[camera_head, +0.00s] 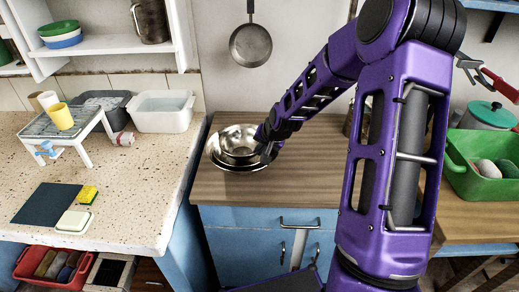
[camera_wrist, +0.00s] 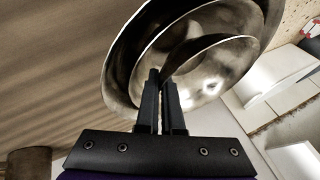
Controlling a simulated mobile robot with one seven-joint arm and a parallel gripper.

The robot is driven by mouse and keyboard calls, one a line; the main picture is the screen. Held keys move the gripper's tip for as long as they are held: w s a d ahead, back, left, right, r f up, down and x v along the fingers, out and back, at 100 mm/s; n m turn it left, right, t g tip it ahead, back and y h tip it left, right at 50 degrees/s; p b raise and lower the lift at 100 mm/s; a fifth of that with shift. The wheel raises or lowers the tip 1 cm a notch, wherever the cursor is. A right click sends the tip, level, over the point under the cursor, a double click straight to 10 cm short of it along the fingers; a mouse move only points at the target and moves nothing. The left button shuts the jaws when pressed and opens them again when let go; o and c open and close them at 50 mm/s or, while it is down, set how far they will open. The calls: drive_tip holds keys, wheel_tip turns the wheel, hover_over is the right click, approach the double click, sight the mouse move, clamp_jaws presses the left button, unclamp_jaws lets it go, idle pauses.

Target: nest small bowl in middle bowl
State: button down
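Shiny steel bowls sit one inside another on the wooden counter in the head view. The wide outer bowl (camera_head: 213,154) is lowest, with the middle bowl (camera_head: 224,135) inside it. The small bowl (camera_wrist: 215,68) shows innermost in the wrist view, tilted within the middle bowl (camera_wrist: 150,38); whether it rests on the bottom cannot be told. My gripper (camera_wrist: 162,78) has its fingers close together, one each side of the small bowl's near rim. In the head view my gripper (camera_head: 267,150) is at the bowls' right side, partly hidden by my arm.
A speckled stone top (camera_head: 135,185) lies left, with a white basin (camera_head: 163,112) and a rack (camera_head: 65,125). A pan (camera_head: 250,45) hangs on the wall behind. A green tub (camera_head: 480,180) stands right.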

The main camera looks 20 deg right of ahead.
drive_tip(key=shift+f+b, duration=0.5)
drive_tip(key=shift+f, duration=0.2)
drive_tip(key=shift+f, duration=0.35)
idle(0.4)
drive_tip(key=c, duration=1)
unclamp_jaws()
drive_tip(key=shift+s, duration=0.1)
drive_tip(key=o, duration=0.4)
drive_tip(key=shift+f, duration=0.1)
drive_tip(key=shift+s+d, duration=0.1)
